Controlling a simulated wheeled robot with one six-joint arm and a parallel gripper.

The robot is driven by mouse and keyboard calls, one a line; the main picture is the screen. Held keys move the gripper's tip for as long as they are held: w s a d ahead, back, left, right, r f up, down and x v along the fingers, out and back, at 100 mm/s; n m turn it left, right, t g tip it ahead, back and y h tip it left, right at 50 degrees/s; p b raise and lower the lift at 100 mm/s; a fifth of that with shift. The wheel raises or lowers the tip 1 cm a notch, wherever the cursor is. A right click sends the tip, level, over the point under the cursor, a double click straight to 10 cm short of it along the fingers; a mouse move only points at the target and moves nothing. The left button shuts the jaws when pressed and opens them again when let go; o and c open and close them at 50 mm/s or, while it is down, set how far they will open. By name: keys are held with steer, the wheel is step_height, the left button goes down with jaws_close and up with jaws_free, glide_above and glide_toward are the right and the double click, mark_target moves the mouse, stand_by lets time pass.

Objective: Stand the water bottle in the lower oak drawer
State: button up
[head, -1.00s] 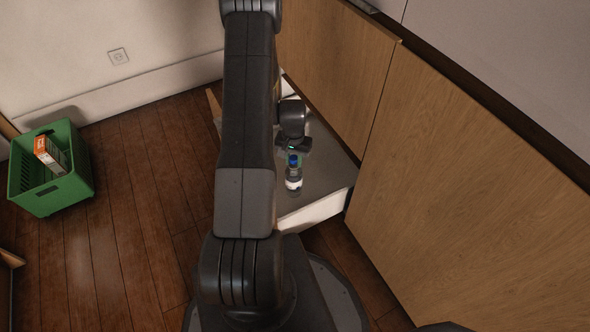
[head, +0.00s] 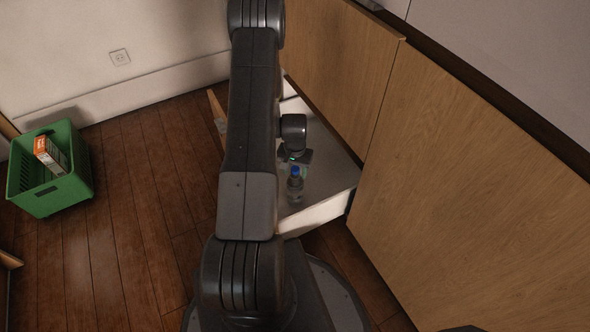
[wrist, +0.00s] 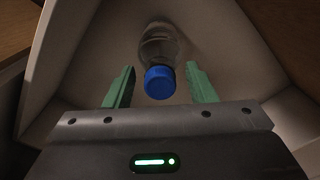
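The water bottle (head: 295,187), clear with a blue cap, stands upright on the floor of the open lower oak drawer (head: 325,210). In the wrist view the bottle (wrist: 158,42) shows cap toward me, with the pale drawer walls (wrist: 228,45) around it. My gripper (head: 297,162) is open. In the wrist view its green fingers (wrist: 160,78) are on either side of the cap, with a visible gap on each side. In the head view my gripper is just behind and above the cap. My arm hides the drawer's left part.
Oak cabinet fronts (head: 450,190) rise close along the drawer's right side. A green crate (head: 75,190) holding an orange and white box (head: 50,155) is on the wooden floor at left. The floor (head: 140,190) between crate and arm is clear.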

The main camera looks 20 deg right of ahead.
step_height(320, 180, up, 12)
steer(key=p, duration=0.3)
steer(key=shift+r+p, duration=0.2)
steer(key=shift+p, duration=0.15)
steer(key=shift+a, duration=0.1)
